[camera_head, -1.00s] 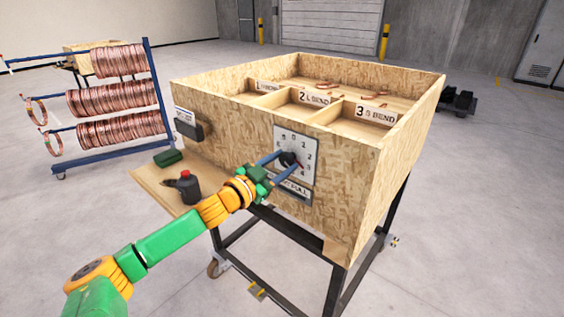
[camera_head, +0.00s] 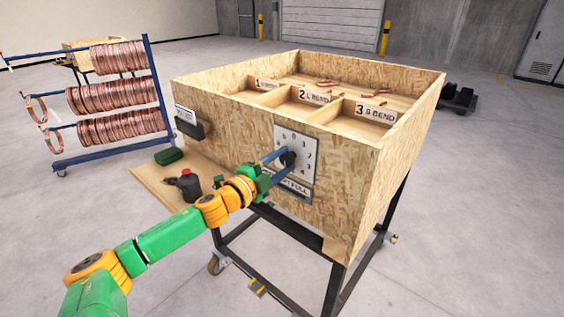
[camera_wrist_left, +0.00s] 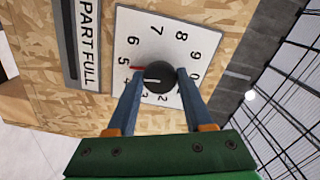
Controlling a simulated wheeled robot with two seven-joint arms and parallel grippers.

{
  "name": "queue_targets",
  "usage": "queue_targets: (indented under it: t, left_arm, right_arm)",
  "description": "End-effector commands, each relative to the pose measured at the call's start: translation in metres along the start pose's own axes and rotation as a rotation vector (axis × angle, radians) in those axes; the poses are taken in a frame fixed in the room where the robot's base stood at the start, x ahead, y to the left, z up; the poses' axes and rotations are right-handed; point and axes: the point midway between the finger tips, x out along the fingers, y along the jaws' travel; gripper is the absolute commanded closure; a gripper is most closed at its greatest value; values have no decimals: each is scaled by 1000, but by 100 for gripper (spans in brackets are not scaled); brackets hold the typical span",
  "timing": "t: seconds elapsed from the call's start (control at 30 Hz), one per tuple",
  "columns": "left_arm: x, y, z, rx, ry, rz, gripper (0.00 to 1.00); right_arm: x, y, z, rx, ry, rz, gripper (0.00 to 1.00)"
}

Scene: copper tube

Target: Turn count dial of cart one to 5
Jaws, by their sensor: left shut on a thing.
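The count dial is a white number plate (camera_head: 309,147) with a black knob (camera_head: 288,159) on the front of the wooden cart (camera_head: 235,140). My left gripper (camera_head: 283,159) is shut on the knob, one blue finger on each side. In the left wrist view the knob (camera_wrist_left: 158,76) sits between the fingertips (camera_wrist_left: 158,82). A short red pointer (camera_wrist_left: 138,68) sticks out from the knob towards the 5, seen near that number. A white line marks the knob's face. The lower numbers are partly hidden by the gripper. My right gripper is out of view.
A "PART FULL" label (camera_wrist_left: 87,45) sits beside the dial plate. A rack of copper coils (camera_head: 115,97) stands left. Copper pieces lie in the bins.

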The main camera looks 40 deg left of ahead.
Motion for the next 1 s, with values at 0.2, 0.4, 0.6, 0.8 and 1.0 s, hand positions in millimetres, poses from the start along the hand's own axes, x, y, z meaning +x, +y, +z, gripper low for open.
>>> queue_targets:
  t: [0.2,0.4,0.6,0.8,1.0]
  left_arm:
    - [0,1,0,83,-1,2,100]
    - [0,1,0,119,-1,3,100]
    - [0,2,0,127,0,3,100]
    - [0,2,0,126,0,3,100]
    - [0,1,0,126,0,3,19]
  right_arm:
    - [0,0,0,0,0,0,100]
    - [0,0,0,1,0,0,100]
    - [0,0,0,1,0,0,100]
    - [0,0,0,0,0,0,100]
    - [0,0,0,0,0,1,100]
